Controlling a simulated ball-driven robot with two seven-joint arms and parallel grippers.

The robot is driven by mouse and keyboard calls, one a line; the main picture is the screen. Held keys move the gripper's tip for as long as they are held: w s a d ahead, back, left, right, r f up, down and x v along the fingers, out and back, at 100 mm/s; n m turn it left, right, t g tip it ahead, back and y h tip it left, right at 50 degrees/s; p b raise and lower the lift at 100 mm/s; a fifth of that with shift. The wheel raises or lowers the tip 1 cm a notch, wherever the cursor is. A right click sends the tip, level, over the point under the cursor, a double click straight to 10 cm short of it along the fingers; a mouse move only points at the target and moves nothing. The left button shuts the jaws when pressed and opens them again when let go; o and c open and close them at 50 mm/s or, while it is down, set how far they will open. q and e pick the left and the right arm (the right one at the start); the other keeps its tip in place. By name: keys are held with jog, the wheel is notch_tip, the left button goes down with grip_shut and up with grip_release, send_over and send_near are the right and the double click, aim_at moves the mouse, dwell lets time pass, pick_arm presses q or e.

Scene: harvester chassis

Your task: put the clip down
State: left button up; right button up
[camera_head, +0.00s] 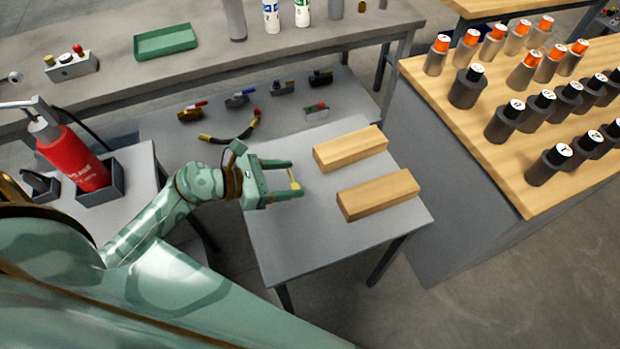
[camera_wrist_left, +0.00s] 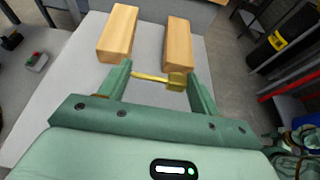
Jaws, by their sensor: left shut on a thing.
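The clip (camera_head: 294,180) is a small yellow piece between the fingertips of my left gripper (camera_head: 292,179). In the left wrist view the clip (camera_wrist_left: 150,78) spans the gap between both fingers, with a thicker block at its right end. My left gripper (camera_wrist_left: 158,82) is shut on it. The gripper is over the small grey table (camera_head: 300,240), left of two wooden blocks. How high the clip is above the table top is hard to tell. My right gripper is not in view.
Two wooden blocks (camera_head: 350,148) (camera_head: 378,194) lie on the right part of the table, with bare surface around them. A red extinguisher-like bottle (camera_head: 72,155) stands at left. A wooden bench (camera_head: 500,150) with several tool holders is at right. A green tray (camera_head: 165,41) sits behind.

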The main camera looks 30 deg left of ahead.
pick_arm(q)
jog(key=b, duration=0.4)
send_over(303, 181)
jog(key=f, duration=0.7)
jog(key=shift+s+f, duration=0.15)
jog(key=shift+s, duration=0.05)
jog(key=f, duration=0.1)
jog(key=f+b, duration=0.1)
jog(key=shift+w+f, duration=0.2)
jog(key=shift+f, duration=0.2)
jog(key=shift+d+f, duration=0.1)
jog(key=shift+f, duration=0.3)
jog(key=shift+r, duration=0.1)
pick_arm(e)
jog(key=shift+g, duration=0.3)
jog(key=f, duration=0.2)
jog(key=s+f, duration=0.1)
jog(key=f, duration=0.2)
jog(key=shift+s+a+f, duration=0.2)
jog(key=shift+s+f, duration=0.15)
pick_arm(q)
jog(key=shift+b, duration=0.3)
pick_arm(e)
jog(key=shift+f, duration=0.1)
pick_arm(q)
jog(key=shift+f, duration=0.25)
jog(key=o, duration=1)
jog(key=shift+r, duration=0.1)
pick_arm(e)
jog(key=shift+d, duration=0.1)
